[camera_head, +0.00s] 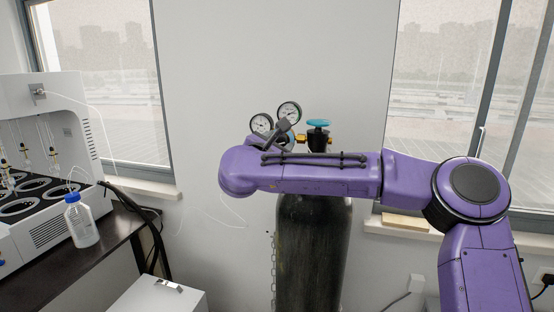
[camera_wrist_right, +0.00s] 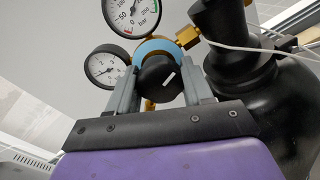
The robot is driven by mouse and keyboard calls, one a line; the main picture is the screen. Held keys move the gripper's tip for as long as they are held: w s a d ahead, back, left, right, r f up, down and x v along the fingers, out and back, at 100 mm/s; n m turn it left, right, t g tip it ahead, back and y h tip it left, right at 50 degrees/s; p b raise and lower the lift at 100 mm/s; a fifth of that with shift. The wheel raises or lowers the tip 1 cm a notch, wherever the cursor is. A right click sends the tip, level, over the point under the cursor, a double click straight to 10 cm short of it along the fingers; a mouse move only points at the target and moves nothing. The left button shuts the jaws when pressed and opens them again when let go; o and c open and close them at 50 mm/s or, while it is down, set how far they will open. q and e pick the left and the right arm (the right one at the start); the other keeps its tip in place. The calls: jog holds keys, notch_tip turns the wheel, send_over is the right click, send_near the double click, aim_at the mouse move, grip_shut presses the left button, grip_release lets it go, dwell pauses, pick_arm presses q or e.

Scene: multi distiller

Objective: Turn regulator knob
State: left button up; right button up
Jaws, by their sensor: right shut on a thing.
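The regulator knob (camera_wrist_right: 156,85) is black with a short white mark, which sits tilted on its face in the right wrist view. The fingers of my right gripper (camera_wrist_right: 160,78) are on both sides of it, shut on it. In the head view my right gripper (camera_head: 284,131) is at the regulator, just below the gauges, and the knob is hidden behind it and my arm. Two round pressure gauges (camera_head: 289,113) (camera_wrist_right: 104,66) stand beside the knob. The black gas cylinder (camera_head: 313,250) stands upright below my forearm. My left gripper is not in view.
A blue-green valve handwheel (camera_head: 318,123) tops the cylinder, right of the gauges. A distiller (camera_head: 45,105) and a blue-capped bottle (camera_head: 81,220) stand on a dark bench at left. A white box (camera_head: 155,296) is low in front. A chain hangs beside the cylinder.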

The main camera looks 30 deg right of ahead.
jog(key=o, duration=1)
jog(key=shift+s, duration=0.1)
jog(key=b+v, duration=0.4)
jog(key=v, duration=0.6)
jog(key=shift+s+a+b, duration=0.15)
jog(key=shift+a+b, duration=0.1)
jog(key=shift+b, duration=0.05)
